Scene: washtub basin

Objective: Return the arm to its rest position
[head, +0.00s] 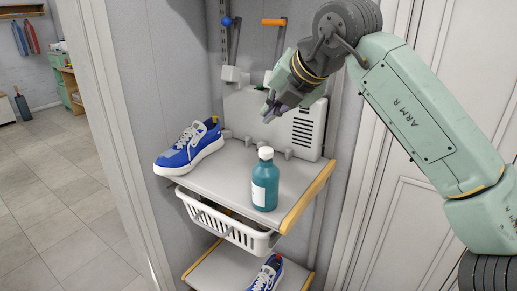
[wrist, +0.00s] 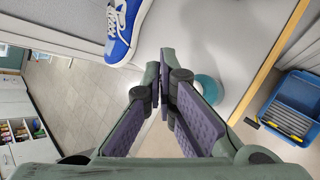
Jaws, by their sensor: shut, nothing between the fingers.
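My gripper (head: 268,113) hangs at the end of my raised arm, above the upper shelf (head: 225,179). It is apart from everything on the shelf. In the wrist view the fingers of my gripper (wrist: 164,80) are closed together with nothing held. A teal bottle (head: 265,187) with a white cap stands upright on the shelf below my gripper. In the wrist view the bottle (wrist: 209,88) shows partly behind the right finger.
A blue and white shoe (head: 190,147) sits at the shelf's left end. A white basket (head: 222,222) hangs beneath. Another blue shoe (head: 266,274) is on the lower shelf. A white panelled door (head: 400,225) stands to the right. The wrist view shows a blue bin (wrist: 294,105).

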